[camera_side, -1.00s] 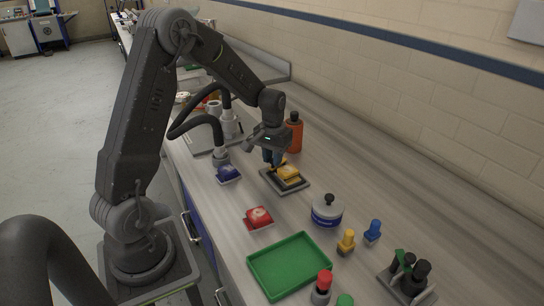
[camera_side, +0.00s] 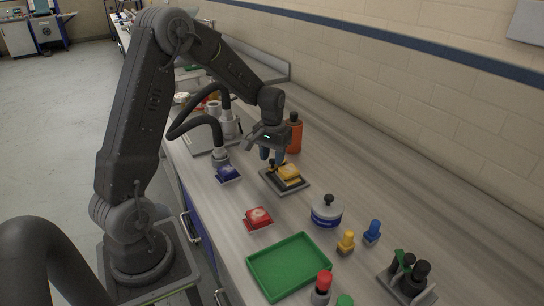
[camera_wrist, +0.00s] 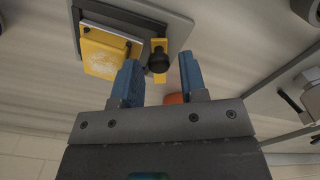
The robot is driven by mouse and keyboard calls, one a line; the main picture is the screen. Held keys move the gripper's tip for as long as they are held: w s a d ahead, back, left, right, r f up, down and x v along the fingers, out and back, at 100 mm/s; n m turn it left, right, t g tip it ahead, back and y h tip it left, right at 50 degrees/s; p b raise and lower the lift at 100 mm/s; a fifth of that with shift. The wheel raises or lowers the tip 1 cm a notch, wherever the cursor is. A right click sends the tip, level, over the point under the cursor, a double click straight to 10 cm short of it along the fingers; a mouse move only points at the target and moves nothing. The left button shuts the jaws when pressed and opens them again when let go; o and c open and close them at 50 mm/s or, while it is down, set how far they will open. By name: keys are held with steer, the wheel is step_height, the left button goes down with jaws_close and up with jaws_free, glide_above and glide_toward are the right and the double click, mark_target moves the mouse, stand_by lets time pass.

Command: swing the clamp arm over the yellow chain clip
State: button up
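The yellow chain clip (camera_wrist: 105,55) sits on a grey plate (camera_wrist: 178,32) on the bench. It also shows in the side view (camera_side: 289,171). The clamp arm (camera_wrist: 159,46) is a narrow yellow bar with a black knob (camera_wrist: 157,63). In the wrist view it lies beside the clip, to its right, not over it. My gripper (camera_wrist: 159,62) is open, its blue fingers on either side of the knob with gaps visible. In the side view my gripper (camera_side: 272,157) is just above the plate; the clamp arm is hard to make out there.
A blue block (camera_side: 228,173) and a red block (camera_side: 258,217) lie left and in front. An orange bottle (camera_side: 294,134) stands behind. A round white-and-blue container (camera_side: 327,211) and a green tray (camera_side: 289,266) are nearer the camera.

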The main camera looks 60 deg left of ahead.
mark_target(272, 160)
step_height(272, 160, up, 8)
steer(key=shift+f, duration=0.2)
stand_by(0.4)
steer(key=m, duration=0.2)
steer(key=d+m, duration=0.1)
steer(key=shift+w+r+y, duration=0.1)
steer(key=shift+r+y, duration=0.15)
steer(key=shift+y, duration=0.05)
steer(key=d+r+m+y, duration=0.4)
steer(key=d+m, duration=0.1)
steer(key=m, duration=1.4)
steer(key=shift+g, duration=0.3)
steer(key=x, duration=1.3)
steer(key=shift+w+a+f, duration=0.15)
steer(key=shift+w+f, duration=0.1)
steer(key=shift+f, duration=0.1)
